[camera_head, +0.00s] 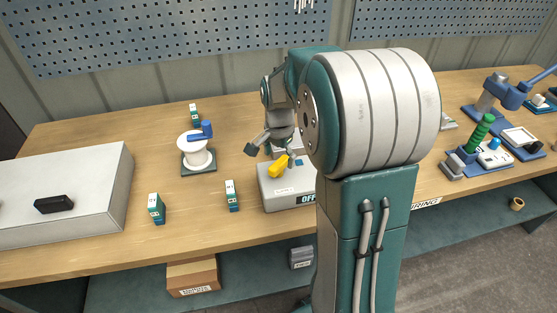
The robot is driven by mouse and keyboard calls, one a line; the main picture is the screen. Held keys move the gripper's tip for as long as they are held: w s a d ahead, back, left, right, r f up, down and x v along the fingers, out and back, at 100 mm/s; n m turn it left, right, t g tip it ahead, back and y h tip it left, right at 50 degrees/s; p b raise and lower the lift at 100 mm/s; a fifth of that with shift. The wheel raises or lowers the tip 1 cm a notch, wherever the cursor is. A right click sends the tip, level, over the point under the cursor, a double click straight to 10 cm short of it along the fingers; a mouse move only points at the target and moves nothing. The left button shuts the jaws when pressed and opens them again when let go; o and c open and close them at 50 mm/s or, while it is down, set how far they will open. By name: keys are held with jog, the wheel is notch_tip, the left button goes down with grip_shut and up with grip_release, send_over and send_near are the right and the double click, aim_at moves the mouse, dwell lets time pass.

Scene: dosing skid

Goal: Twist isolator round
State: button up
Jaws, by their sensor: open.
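The isolator is a grey box (283,203) on the bench, left of my arm, with a yellow handle (278,167) on its top. The handle lies slanted, its right end higher in the picture. My arm covers the right side of the box. My gripper (272,150) is open, with its fingers just above and behind the yellow handle in the picture. I cannot tell whether a finger touches the handle.
Small teal-and-white blocks (232,196) (157,209) stand left of the box. A white round fitting with a blue lever (198,152) stands behind them. A large white case (85,185) fills the left end. Blue and green equipment (485,140) stands at right. Bare wood lies in front.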

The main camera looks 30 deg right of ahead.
jog(key=shift+r, duration=2.1)
jog(key=shift+c, duration=0.3)
